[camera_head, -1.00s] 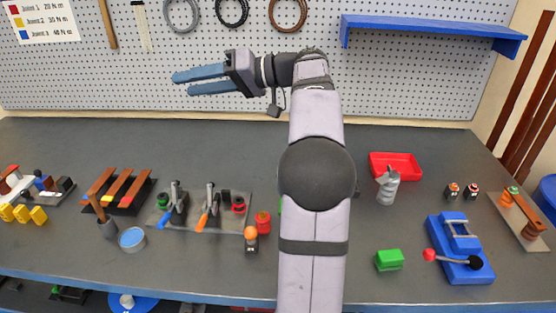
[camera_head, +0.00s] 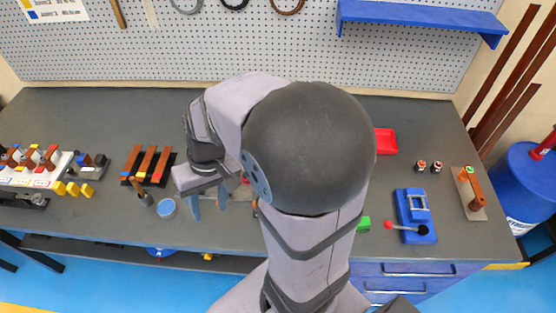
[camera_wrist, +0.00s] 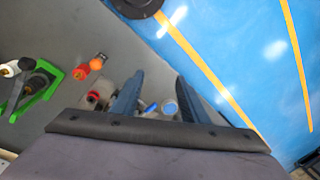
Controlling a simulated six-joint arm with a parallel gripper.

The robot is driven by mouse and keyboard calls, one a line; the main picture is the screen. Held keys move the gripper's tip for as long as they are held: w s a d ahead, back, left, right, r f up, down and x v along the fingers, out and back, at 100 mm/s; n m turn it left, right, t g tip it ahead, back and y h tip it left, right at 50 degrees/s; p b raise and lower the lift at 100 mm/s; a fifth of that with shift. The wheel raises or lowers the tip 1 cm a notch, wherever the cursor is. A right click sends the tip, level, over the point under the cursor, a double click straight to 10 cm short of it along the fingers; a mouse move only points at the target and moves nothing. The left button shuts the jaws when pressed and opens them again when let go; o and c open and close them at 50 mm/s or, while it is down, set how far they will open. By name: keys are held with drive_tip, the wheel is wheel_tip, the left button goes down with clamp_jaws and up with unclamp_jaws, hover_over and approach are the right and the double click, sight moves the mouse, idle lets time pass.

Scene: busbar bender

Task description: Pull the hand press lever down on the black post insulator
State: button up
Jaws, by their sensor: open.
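My gripper (camera_head: 209,208) is open and points down over the front middle-left of the bench. Its two blue fingers also show in the wrist view (camera_wrist: 156,97), with nothing held between them. A green-framed device with dark grey parts and white-ended pieces (camera_wrist: 38,88) stands at the left of the wrist view, away from the fingers. It may be the hand press; in the head view my arm hides that spot. I cannot make out the black post insulator on it or its lever's position for certain.
A red cylinder (camera_wrist: 96,65) and an orange-topped piece stand between the green device and my fingers. A blue tin (camera_head: 167,207) is left of the gripper. A blue device with a red-knobbed lever (camera_head: 416,215) and a red tray (camera_head: 386,141) are at right.

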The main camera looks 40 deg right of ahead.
drive_tip(key=s+d+f+m+g+p, duration=0.1)
drive_tip(key=s+d+f+g+p, duration=0.15)
drive_tip(key=s, duration=0.45)
drive_tip(key=w+d+f+m+t+y+b, duration=0.45)
drive_tip(key=d+m+y+b, duration=0.3)
drive_tip(key=m+y, duration=0.25)
drive_tip(key=s+d+f+m+t+h+b, duration=0.1)
drive_tip(key=d+m+t+b, duration=0.15)
drive_tip(key=d+t, duration=0.45)
drive_tip(key=s+d+f+m+t+h+b, duration=0.15)
drive_tip(key=d+m+t, duration=0.3)
drive_tip(key=d, duration=0.45)
drive_tip(key=p+x, duration=0.4)
drive_tip(key=x, duration=0.3)
drive_tip(key=shift+w+r+n+t+y, duration=0.2)
drive_tip(key=shift+r+n+t+y, duration=0.1)
drive_tip(key=shift+n+t+y, duration=0.15)
